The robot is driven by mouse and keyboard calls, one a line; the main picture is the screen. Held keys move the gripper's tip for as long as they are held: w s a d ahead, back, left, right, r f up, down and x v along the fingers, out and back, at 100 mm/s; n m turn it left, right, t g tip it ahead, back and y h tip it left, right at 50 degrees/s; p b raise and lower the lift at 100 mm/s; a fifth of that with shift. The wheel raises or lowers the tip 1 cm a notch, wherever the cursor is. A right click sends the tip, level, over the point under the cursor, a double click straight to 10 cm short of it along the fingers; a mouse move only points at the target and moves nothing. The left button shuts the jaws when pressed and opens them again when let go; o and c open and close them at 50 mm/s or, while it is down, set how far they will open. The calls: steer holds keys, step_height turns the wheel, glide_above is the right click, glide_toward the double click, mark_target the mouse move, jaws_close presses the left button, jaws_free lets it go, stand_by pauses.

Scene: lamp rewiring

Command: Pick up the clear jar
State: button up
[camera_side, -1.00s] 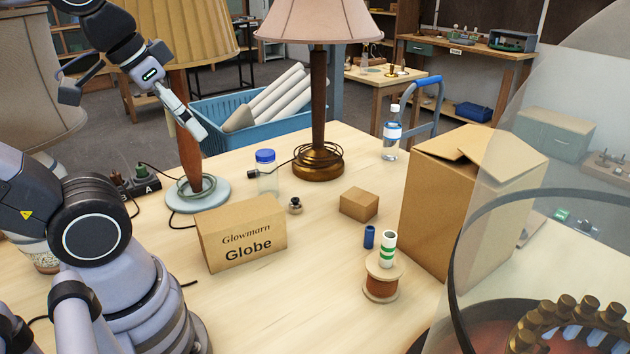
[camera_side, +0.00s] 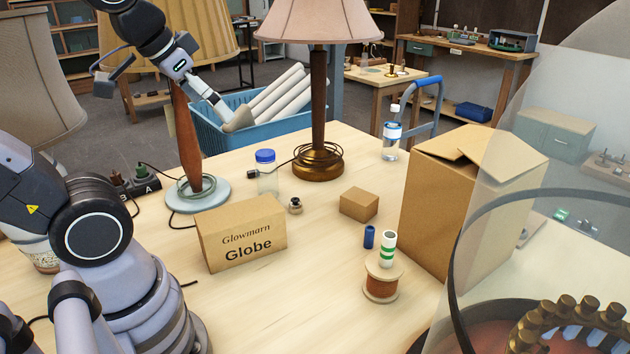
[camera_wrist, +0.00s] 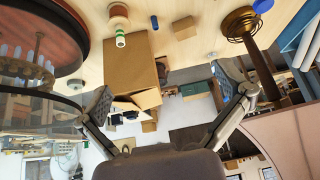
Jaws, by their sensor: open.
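The clear jar (camera_side: 267,183) has a blue lid and stands upright on the table, between the grey-based lamp and the brass-based lamp. In the wrist view, a blue lid (camera_wrist: 263,5) at the top edge, beside the brass lamp base, appears to be the jar's; the body is cut off. My gripper (camera_side: 225,117) is up and behind the jar, to its left in the side view, apart from it. In the wrist view my gripper (camera_wrist: 166,88) has its fingers spread wide with nothing held between them.
A brass-based lamp (camera_side: 319,170) and a grey-based lamp (camera_side: 198,196) flank the jar, with cords nearby. The Globe box (camera_side: 242,235) is in front. A small brown box (camera_side: 359,204), a water bottle (camera_side: 391,140) and a large carton (camera_side: 440,215) stand to the right.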

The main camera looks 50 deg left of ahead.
steer(key=w+a+f+n+t+y, duration=0.1)
steer(key=w+a, duration=0.3)
steer(key=w, duration=0.3)
steer(key=w+a+f+t+y, duration=0.1)
steer(key=w+a, duration=0.4)
steer(key=w, duration=0.3)
steer(key=n+t+y, duration=0.3)
steer(key=t, duration=0.5)
glide_above(259, 172)
steer(key=s, duration=0.2)
step_height(259, 172, down, 24)
steer(key=f, duration=0.1)
steer(key=shift+t+y, duration=0.3)
steer(key=f, duration=0.5)
steer(key=shift+w+d+f, duration=0.15)
steer(key=shift+d+f, duration=0.15)
steer(key=shift+d, duration=0.1)
steer(key=shift+f, duration=0.55)
steer(key=x, duration=0.5)
steer(key=shift+r, duration=0.15)
